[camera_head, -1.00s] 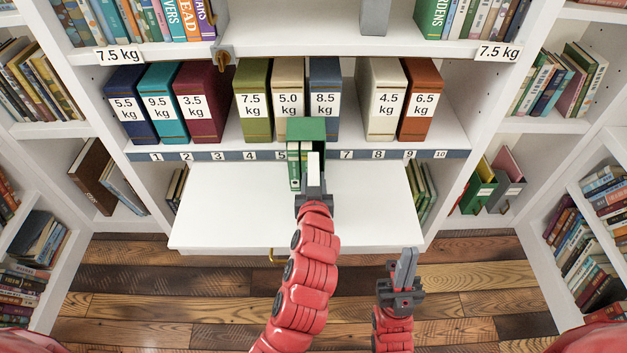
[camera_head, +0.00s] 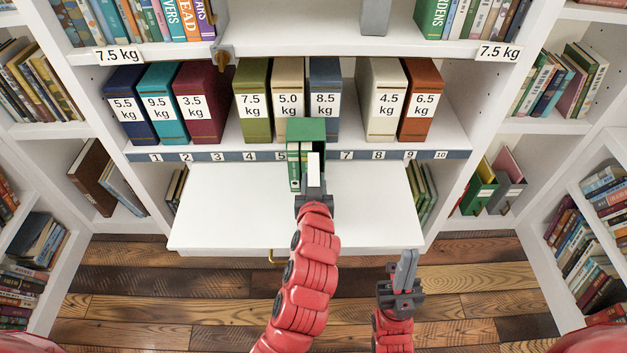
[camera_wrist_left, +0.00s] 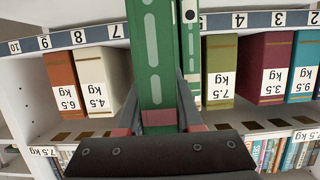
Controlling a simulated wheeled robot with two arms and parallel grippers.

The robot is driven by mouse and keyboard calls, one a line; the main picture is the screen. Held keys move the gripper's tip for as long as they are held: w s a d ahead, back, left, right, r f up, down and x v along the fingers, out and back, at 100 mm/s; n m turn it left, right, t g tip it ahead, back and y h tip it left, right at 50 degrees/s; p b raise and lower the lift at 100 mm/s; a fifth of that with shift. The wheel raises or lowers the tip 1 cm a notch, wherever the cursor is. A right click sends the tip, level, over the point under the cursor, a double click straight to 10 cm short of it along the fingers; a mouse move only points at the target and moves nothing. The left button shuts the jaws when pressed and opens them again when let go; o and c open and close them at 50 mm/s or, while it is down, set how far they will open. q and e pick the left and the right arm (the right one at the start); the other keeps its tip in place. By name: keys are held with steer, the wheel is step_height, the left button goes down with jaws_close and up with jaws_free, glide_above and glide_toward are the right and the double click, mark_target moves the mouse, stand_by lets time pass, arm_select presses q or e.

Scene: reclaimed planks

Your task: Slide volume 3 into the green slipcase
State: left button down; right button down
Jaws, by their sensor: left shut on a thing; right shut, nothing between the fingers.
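The green slipcase (camera_head: 313,127) stands at the back of the white pull-out board. Green volumes (camera_head: 293,165) stand upright at its left side. My left gripper (camera_head: 314,188) is shut on a green book, volume 3, whose white page edge (camera_head: 314,165) faces up at the right of those volumes. In the left wrist view the held book (camera_wrist_left: 152,60) is upright between the fingers, close beside another green spine (camera_wrist_left: 190,50). I cannot tell how far its far end is inside the slipcase. My right gripper (camera_head: 405,268) is shut and empty, in front of the board.
The white board (camera_head: 230,205) is clear to the left and right of the slipcase. Behind it, a shelf holds several weight-labelled box files, such as an olive one (camera_head: 254,100) and a rust one (camera_head: 421,100). A numbered strip (camera_head: 220,155) runs along that shelf's edge.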

arm_select(q)
steer(key=shift+w+d, duration=0.1)
steer(key=shift+w, duration=0.4)
steer(key=shift+c, duration=2.4)
jaws_free()
steer(key=shift+s, duration=0.1)
steer(key=p+v, duration=0.8)
steer(key=v, duration=0.9)
